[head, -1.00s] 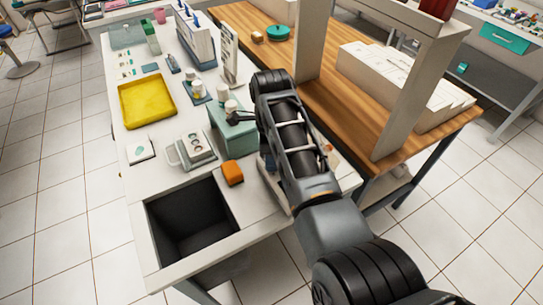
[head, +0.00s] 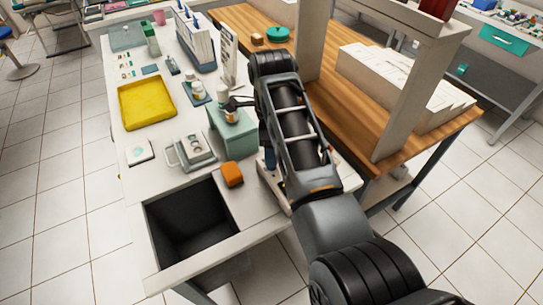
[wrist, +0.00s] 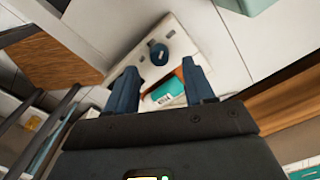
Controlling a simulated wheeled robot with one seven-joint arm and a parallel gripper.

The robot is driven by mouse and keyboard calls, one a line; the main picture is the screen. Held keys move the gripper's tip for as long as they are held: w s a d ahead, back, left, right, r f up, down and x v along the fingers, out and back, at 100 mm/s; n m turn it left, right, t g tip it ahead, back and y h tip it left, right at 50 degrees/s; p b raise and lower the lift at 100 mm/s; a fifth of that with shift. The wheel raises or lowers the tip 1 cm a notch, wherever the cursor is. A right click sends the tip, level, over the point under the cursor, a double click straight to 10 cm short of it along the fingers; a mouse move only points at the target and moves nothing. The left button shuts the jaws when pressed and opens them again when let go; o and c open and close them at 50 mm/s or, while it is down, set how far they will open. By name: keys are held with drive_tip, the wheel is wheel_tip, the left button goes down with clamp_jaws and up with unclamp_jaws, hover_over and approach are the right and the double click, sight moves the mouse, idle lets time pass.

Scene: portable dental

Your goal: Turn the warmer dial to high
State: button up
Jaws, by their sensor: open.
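The warmer (wrist: 190,35) is a white unit with a round dark blue dial (wrist: 158,53) on its face in the wrist view. A teal and white labelled item with an orange part (wrist: 168,91) is on or beside the warmer, nearer to my gripper. My gripper (wrist: 160,68) is open, its two blue fingers apart on either side of the dial in the picture, with nothing held. I cannot tell how far the fingers are from the dial. In the head view, my arm hides the dial and most of the warmer; a white edge (head: 266,175) shows beside it.
A mint-green box (head: 233,138) with a small bottle stands left of my arm. An orange block (head: 232,174) lies near the open bin (head: 190,222). A wooden bench with a pale upright post (head: 396,105) is at the right. A yellow tray (head: 146,103) is farther left.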

drive_tip(key=shift+r, duration=1.95)
